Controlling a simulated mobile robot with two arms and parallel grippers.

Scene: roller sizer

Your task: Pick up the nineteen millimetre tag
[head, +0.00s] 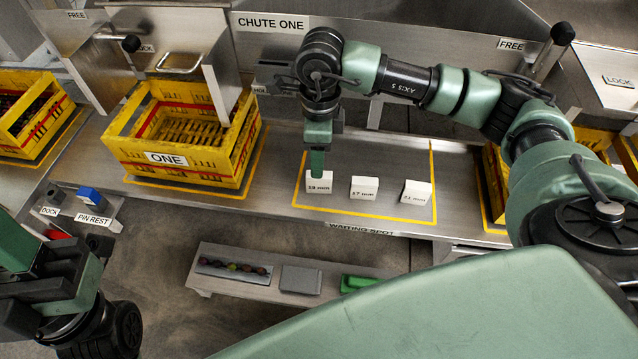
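Three white tags stand in a row inside the yellow outline of the waiting spot in the head view. The left tag (320,187) has small print that seems to read 19 mm. The middle tag (364,188) seems to read 17 mm, and the right tag (416,192) seems to read 21 mm. My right gripper (319,168) points down at the left tag, its fingers overlapping the tag's top edge. I cannot tell whether they grip it. My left gripper (85,275) is low at the left edge, away from the tags; its fingers are not clear.
A yellow crate marked ONE (180,178) stands left of the tags. A low bench (240,285) in front holds a tray of small round items, a grey block and a green object. A pin rest (95,214) with a blue block is at left.

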